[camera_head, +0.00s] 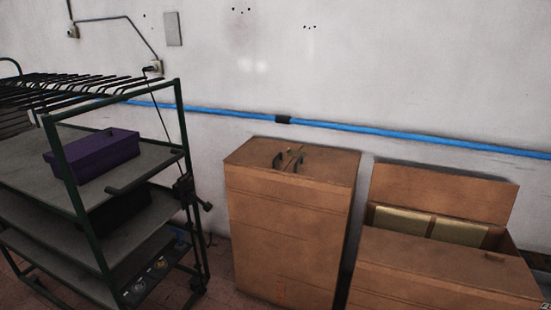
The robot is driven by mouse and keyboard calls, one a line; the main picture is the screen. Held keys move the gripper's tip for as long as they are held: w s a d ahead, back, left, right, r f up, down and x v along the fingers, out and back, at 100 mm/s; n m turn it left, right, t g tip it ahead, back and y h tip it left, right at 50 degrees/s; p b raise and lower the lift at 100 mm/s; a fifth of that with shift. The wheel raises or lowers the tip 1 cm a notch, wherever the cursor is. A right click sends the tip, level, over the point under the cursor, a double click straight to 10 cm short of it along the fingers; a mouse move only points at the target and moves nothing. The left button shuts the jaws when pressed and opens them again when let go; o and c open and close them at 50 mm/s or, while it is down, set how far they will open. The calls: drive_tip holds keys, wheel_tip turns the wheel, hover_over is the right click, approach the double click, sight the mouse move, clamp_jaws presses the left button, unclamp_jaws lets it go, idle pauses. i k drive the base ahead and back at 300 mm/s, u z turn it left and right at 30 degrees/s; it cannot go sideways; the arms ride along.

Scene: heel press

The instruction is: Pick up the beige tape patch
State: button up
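I cannot make out a beige tape patch for certain. A small beige-yellow spot (314,149) lies on the top of the tall brown box (290,220), too small to identify. A small light brown piece (495,256) shows on the front flap of the open brown box at the right, also too small to identify. My gripper is not in view.
Dark curved pieces (279,159) lie on the tall box. The open box (430,275) holds yellowish packages (402,220). A green-framed rack (180,120) at the left carries a purple bin (93,156). A blue pipe (400,136) crosses the wall.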

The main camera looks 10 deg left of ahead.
sight(290, 153)
drive_tip(key=u, duration=0.2)
drive_tip(key=k, duration=0.5)
drive_tip(key=u, duration=0.85)
drive_tip(key=k, duration=0.75)
drive_tip(key=u, duration=0.05)
drive_tip(key=i, duration=1.3)
drive_tip(key=z, duration=0.5)
drive_tip(key=i, duration=0.65)
drive_tip(key=z, duration=0.15)
